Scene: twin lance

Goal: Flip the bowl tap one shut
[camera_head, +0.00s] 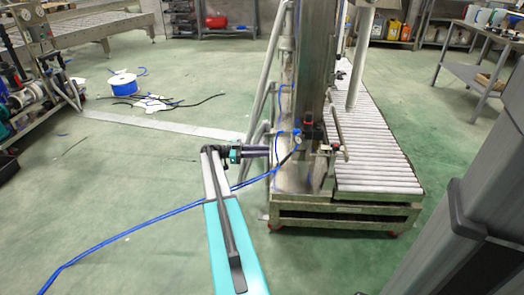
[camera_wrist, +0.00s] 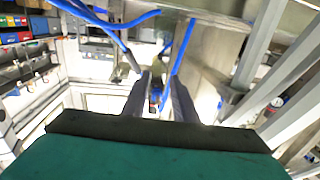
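My gripper (camera_head: 268,151) reaches right toward the steel column of the roller conveyor machine in the head view. In the wrist view its two dark fingers (camera_wrist: 158,88) stand apart with a gap between them, so it is open. A small blue and dark fitting (camera_wrist: 156,95) shows in that gap, beyond or between the fingertips; I cannot tell if they touch it. In the head view a small blue-and-white fitting (camera_head: 297,136) and a dark regulator with a red part (camera_head: 309,125) sit on the column, right of the gripper. I cannot tell which part is the bowl tap or how its handle stands.
A steel column (camera_head: 314,65) stands beside the roller conveyor (camera_head: 375,150). A blue hose (camera_head: 130,232) runs over the floor and up to the column, passing close to my gripper. Blue hoses (camera_wrist: 178,50) also cross above the fingers in the wrist view.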

